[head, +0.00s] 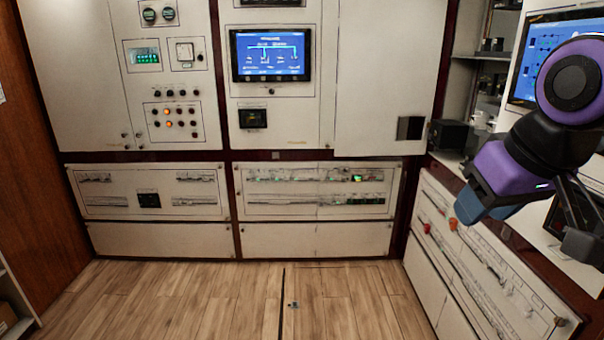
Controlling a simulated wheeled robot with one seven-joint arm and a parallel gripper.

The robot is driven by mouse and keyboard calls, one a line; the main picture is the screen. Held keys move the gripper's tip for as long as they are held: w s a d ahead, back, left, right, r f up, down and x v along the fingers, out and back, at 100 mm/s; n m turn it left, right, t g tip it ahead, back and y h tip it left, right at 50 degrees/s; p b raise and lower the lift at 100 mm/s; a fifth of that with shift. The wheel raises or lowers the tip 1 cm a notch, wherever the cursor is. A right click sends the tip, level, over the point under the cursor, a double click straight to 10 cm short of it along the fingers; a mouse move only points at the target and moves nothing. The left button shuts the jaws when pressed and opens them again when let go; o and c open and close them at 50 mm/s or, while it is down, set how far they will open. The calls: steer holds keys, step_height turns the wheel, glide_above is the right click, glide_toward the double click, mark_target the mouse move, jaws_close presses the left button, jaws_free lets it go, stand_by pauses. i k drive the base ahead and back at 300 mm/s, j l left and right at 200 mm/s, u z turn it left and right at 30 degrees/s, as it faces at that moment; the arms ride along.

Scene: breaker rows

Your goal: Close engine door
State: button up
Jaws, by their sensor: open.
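No label that I can read marks the engine door. A pale cabinet door (385,75) with a black square handle plate (410,128) stands at the upper right of the back wall. Its lower edge sits slightly lower than the neighbouring panels, and I cannot tell if it is fully shut. A floor hatch (345,300) with a small metal latch (292,304) looks flush with the wooden floor. My gripper (580,225) is open at the right edge, partly cut off, apart from the cabinet door and hatch. I see nothing in it.
The back wall holds a blue screen (270,54), a panel of lamps and knobs (173,118), and low breaker panels (318,192). An angled breaker row (480,260) with red and orange knobs lines the right side, below my arm. The wooden floor (190,295) is clear.

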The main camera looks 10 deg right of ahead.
mark_target(390, 51)
steer(key=i+j+z, duration=0.1)
steer(key=i+z, duration=0.35)
steer(key=i+j+z, duration=0.75)
steer(key=z, duration=0.15)
steer(key=i+j+z, duration=0.6)
steer(key=j+z, duration=0.3)
steer(key=j, duration=0.35)
steer(key=j+u, duration=0.25)
steer(key=u, duration=0.15)
steer(key=j+u, duration=0.35)
steer(key=i+j+u, duration=0.1)
steer(key=u, duration=0.3)
steer(key=i+j+u, duration=0.15)
steer(key=i+l, duration=0.1)
steer(key=k, duration=0.2)
